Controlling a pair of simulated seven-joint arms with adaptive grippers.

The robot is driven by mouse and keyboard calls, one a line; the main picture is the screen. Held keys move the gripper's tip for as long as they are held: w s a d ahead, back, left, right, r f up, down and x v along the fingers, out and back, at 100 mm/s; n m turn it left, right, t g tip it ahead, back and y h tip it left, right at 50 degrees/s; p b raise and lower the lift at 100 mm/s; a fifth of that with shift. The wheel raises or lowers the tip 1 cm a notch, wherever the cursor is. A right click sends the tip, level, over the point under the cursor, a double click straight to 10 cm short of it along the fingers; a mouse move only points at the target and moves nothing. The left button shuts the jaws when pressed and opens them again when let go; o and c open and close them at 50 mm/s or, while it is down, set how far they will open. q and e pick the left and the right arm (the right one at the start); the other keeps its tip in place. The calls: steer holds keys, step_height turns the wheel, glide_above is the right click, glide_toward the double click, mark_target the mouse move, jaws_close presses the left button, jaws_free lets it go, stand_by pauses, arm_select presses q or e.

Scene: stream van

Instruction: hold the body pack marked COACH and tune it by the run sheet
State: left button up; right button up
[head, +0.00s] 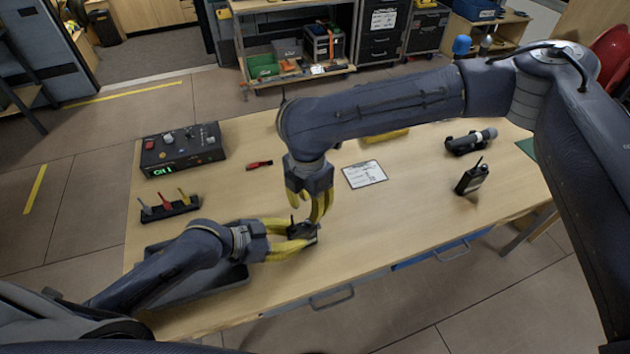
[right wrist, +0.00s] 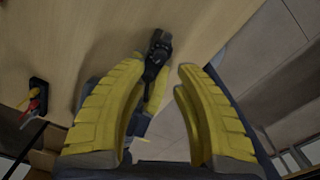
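A small black body pack (head: 304,231) with a stub antenna is held over the table's front middle by my left gripper (head: 300,238). The left gripper's yellow fingers are closed on the pack; its marking cannot be read. My right gripper (head: 320,212) points down just above and beside the pack. In the right wrist view its fingers (right wrist: 160,72) are spread apart, with the body pack (right wrist: 157,58) seen beyond the gap and nothing gripped. A white printed sheet (head: 365,174), perhaps the run sheet, lies on the table; its text is unreadable. A second black pack (head: 472,178) stands at the right.
A black console (head: 182,150) with knobs and a green display stands at the back left. A tool rack (head: 170,209) and a red-handled tool (head: 260,165) lie near it. A grey tray (head: 222,282) is under my left arm. A microphone (head: 472,141) rests at the right.

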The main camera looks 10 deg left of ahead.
arm_select(q)
steer(key=o, duration=0.5)
